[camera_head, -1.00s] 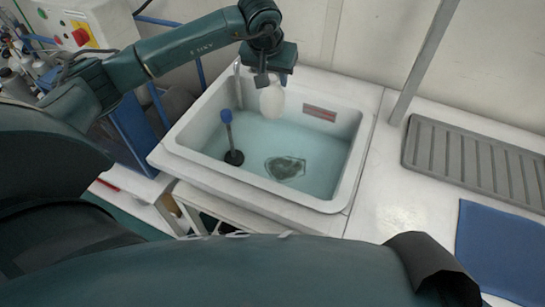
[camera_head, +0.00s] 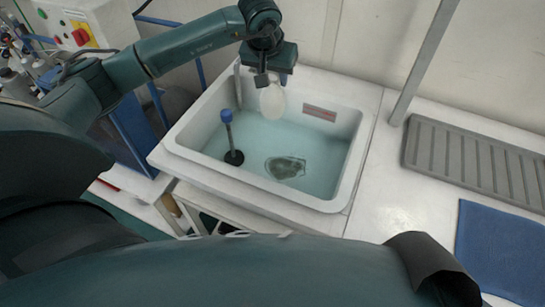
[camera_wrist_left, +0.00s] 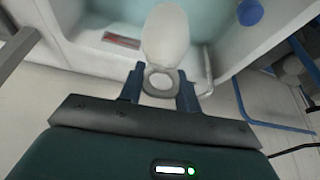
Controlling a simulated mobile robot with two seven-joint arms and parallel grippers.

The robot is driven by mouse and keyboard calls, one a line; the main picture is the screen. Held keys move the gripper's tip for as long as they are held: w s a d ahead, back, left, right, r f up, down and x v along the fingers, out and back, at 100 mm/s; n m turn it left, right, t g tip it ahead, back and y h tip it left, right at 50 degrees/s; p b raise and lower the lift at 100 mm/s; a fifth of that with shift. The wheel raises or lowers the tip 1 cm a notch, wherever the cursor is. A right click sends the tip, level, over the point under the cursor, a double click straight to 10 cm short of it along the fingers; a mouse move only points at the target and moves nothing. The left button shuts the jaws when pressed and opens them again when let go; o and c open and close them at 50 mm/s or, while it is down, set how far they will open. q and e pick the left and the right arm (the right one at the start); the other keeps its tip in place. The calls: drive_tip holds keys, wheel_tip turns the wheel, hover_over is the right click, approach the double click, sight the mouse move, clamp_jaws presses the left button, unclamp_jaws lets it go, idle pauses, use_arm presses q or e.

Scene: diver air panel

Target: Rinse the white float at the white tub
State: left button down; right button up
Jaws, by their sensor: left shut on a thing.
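The white float (camera_head: 272,101) is an egg-shaped white body held over the back part of the white tub (camera_head: 255,191). My left gripper (camera_head: 268,78) is shut on it from above. In the left wrist view the float (camera_wrist_left: 165,38) sits beyond the fingertips of my left gripper (camera_wrist_left: 160,84), with a grey ring at its near end between the fingers. The tub holds bluish water. From the head view I cannot tell whether the float's lower end touches the water. My right gripper is not in view.
A blue-topped upright rod on a black base (camera_head: 233,157) stands in the tub's left part. A dark patch (camera_head: 285,167) lies at the bottom. A grey ribbed tray (camera_head: 478,163) and a blue mat (camera_head: 500,245) lie on the right counter. A grey post (camera_head: 425,60) rises behind.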

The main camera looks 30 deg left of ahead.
sight(273, 82)
use_arm(q)
drive_tip(key=shift+r, duration=0.1)
idle(0.4)
drive_tip(key=shift+r+p, duration=1)
drive_tip(key=shift+r, duration=0.95)
